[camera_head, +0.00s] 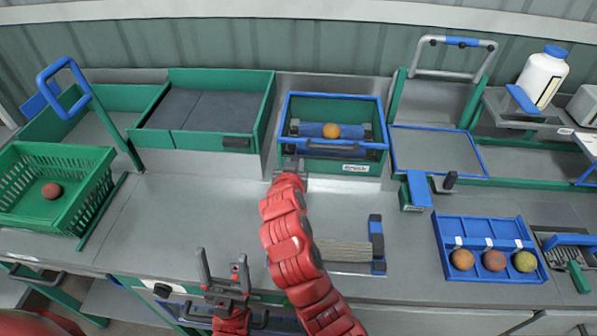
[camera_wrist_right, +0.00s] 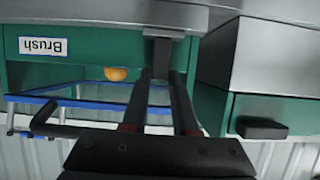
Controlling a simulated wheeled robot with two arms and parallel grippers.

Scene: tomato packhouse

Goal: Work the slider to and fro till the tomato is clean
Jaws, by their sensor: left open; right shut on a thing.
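An orange tomato (camera_head: 331,131) rests on a blue roller (camera_head: 312,130) inside the green brush box (camera_head: 340,170) with a blue rim. The tomato also shows in the right wrist view (camera_wrist_right: 116,74). My right gripper (camera_head: 290,170) is at the front left of the box, shut on the slider knob. In the right wrist view, my right gripper's fingers (camera_wrist_right: 162,75) close around the dark grey slider knob (camera_wrist_right: 163,48). My left gripper (camera_head: 224,272) is open and empty over the front edge of the counter. Whether the tomato is clean is too small to tell.
A green basket (camera_head: 60,222) holding one tomato stands at the left. A blue tray (camera_head: 478,232) with three fruits is at the right. A grey slatted pad (camera_head: 345,252) lies near my right arm. The counter's middle left is clear.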

